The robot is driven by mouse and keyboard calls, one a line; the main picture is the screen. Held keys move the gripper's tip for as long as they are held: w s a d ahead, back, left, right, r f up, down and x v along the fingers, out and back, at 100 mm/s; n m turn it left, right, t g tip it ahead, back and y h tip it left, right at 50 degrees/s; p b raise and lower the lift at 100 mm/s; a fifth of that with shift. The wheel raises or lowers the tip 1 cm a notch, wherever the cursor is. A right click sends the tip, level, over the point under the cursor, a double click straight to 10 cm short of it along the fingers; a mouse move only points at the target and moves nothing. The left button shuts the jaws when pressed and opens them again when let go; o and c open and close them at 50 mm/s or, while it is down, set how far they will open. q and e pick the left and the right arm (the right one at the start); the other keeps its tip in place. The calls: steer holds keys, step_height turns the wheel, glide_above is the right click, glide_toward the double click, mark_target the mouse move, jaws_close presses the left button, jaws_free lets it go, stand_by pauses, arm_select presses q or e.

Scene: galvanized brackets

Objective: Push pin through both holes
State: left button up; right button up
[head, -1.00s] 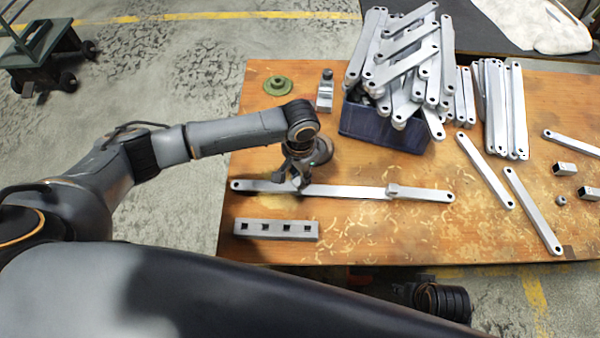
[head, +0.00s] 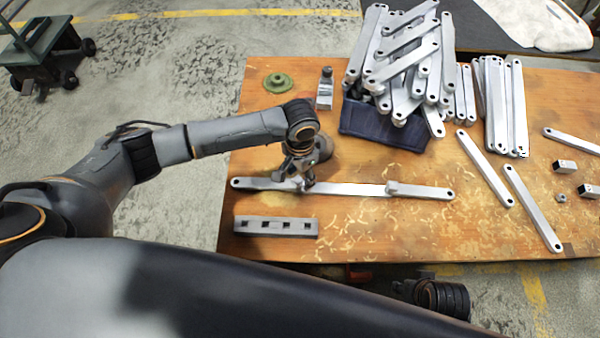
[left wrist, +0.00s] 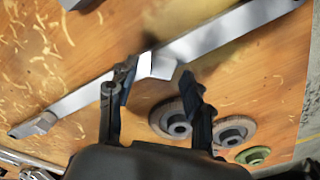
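Long flat galvanized bars (head: 345,189) lie in a line across the near part of the table, with a hole at each outer end. A raised piece (head: 392,188) sits on the line right of its middle. My left gripper (head: 306,184) is low over the line, left of its middle. In the left wrist view my left gripper (left wrist: 160,72) has its fingers apart, with a short metal end (left wrist: 158,64) near the tips. I cannot tell whether a finger touches it. I cannot make out a pin.
A block with several square holes (head: 276,227) lies in front of the bars. A blue bin (head: 380,128) heaped with bars stands behind. A green disc (head: 278,83) and a small metal fixture (head: 325,90) lie at the back left. Loose bars (head: 533,208) lie to the right.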

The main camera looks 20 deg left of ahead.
arm_select(q)
step_height(320, 180, up, 12)
stand_by(0.6)
steer(key=shift+s, duration=0.1)
stand_by(0.4)
